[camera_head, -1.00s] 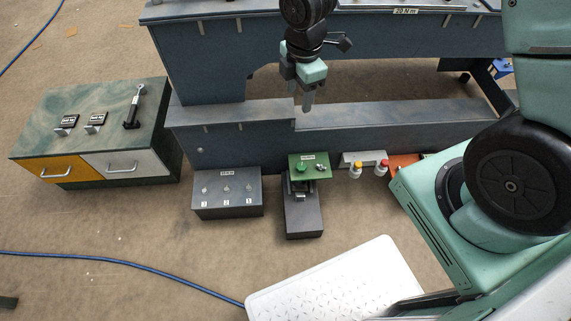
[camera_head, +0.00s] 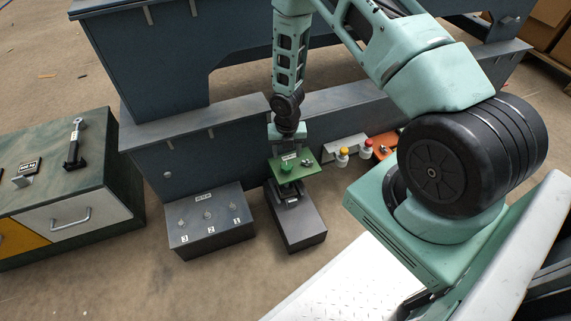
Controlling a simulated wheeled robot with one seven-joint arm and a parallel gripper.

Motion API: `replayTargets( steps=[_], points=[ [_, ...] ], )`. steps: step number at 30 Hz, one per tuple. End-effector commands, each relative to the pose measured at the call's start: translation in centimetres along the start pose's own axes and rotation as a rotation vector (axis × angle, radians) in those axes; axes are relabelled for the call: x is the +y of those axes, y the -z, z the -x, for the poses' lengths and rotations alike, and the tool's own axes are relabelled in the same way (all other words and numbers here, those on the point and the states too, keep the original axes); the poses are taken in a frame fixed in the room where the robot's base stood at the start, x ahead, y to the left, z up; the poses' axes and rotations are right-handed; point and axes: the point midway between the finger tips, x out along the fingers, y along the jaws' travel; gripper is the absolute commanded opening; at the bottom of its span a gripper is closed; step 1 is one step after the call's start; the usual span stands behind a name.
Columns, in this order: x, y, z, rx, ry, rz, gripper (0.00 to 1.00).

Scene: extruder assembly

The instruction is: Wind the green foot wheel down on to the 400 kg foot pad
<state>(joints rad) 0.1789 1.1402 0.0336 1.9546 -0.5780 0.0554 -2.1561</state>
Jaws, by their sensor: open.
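The green foot wheel (camera_head: 287,169) is a small round knob on the green plate (camera_head: 305,162). The plate stands over a dark foot block (camera_head: 297,222) on the floor. A dark stepped part (camera_head: 290,193) shows between plate and block; I cannot tell whether it is the 400 kg foot pad or whether anything touches it. My gripper (camera_head: 287,148) points down just above the back of the plate, close to the wheel. Its fingers are open; their tips are small and I cannot tell whether they touch the wheel.
A grey box (camera_head: 211,222) with several numbered pegs stands left of the block. A bracket with yellow (camera_head: 343,154) and red-capped (camera_head: 367,146) items is at right. Dark beams (camera_head: 215,130) stand behind.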

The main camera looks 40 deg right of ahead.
Motion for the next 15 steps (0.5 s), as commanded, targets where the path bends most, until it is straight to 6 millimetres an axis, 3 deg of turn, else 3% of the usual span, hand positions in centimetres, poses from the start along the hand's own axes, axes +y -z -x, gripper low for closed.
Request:
replayTargets(
  steps=[1,15],
  points=[
    [0.0,0.0,-1.3,0.000,0.000,0.000,0.55],
    [0.0,0.0,-6.5,0.000,0.000,-0.001,0.55]
  ],
)
